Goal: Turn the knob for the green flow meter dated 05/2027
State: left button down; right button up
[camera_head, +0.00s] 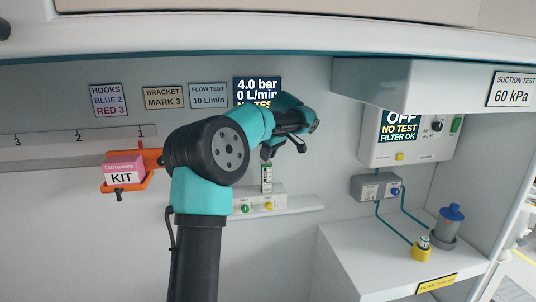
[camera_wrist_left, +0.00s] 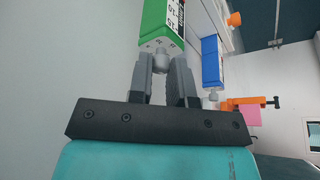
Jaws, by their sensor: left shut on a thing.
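The green flow meter (camera_wrist_left: 163,25) shows close up at the top of the left wrist view, with a white label that I cannot read in full. A small grey knob (camera_wrist_left: 161,62) sits at its end. My left gripper (camera_wrist_left: 161,72) is shut on this knob, one finger on each side. In the head view my left gripper (camera_head: 267,153) is just above a small green-and-white meter (camera_head: 266,180) on the wall rail. The blue flow meter (camera_wrist_left: 212,62) stands beside the green one, apart from my fingers. My right gripper is not in view.
A display (camera_head: 257,91) reading 4.0 bar and 0 L/min is partly hidden by my arm. An orange bracket (camera_head: 128,183) holds a pink KIT box (camera_head: 122,172) at left. A suction unit (camera_head: 410,135) and a counter (camera_head: 350,255) stand at right.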

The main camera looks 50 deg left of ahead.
pick_arm(q)
jog(key=m+t, duration=0.2)
jog(key=m, duration=0.3)
jog(key=shift+s, duration=0.2)
jog(key=m+t, duration=0.1)
jog(key=m, duration=0.1)
jog(key=m+t+h, duration=0.1)
jog(key=m, duration=0.2)
jog(key=shift+s+a+m, duration=0.15)
jog(key=shift+m, duration=0.15)
jog(key=m+h, duration=0.1)
jog(key=m, duration=0.1)
jog(key=m+t+h, duration=0.1)
jog(key=m, duration=0.2)
jog(key=shift+a+m, duration=0.15)
jog(key=shift+m, duration=0.15)
jog(key=m+h, duration=0.2)
jog(key=m, duration=0.3)
jog(key=shift+a, duration=0.15)
jog(key=c, duration=1)
grip_release()
jog(key=shift+c, duration=0.2)
jog(key=shift+s+r, duration=0.1)
jog(key=v, duration=0.7)
